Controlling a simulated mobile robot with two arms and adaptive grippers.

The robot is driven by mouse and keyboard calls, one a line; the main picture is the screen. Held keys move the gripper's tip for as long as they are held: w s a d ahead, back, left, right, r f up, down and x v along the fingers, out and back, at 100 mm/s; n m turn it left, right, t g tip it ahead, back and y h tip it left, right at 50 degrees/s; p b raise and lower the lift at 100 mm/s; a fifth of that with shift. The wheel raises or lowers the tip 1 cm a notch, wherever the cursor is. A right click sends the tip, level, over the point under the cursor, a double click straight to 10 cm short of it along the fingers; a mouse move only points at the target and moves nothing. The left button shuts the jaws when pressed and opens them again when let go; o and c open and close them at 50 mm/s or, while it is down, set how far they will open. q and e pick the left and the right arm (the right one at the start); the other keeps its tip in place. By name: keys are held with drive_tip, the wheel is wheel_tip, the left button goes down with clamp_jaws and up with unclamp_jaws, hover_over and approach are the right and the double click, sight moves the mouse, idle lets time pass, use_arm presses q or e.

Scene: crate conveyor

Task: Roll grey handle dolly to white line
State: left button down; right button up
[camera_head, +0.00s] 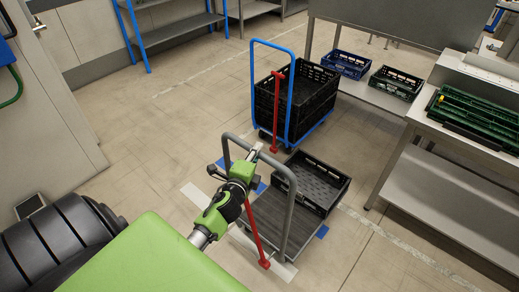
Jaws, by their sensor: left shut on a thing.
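The grey handle dolly (278,226) stands on the floor in the middle of the head view. Its grey tube handle (290,200) rises at the near left side. A black crate (330,192) sits at the far end of its deck, and the near part of the deck is bare. My left gripper (254,154) is shut on the top bar of the grey handle; its fingers are partly hidden. White floor strips show left of the dolly (194,194) and at its near edge (282,268). My right gripper is out of view.
A blue handle dolly (253,70) with black crates stands just behind. A red bar (256,235) stands at the grey dolly's near side. Blue floor marks (322,231) lie beside it. A metal table (440,130) with green crates borders the right. Floor to the left is clear.

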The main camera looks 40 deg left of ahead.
use_arm(q)
drive_tip(key=shift+s, duration=0.45)
drive_tip(key=c, duration=1.9)
unclamp_jaws()
drive_tip(key=v, duration=1.2)
drive_tip(key=shift+f, duration=0.1)
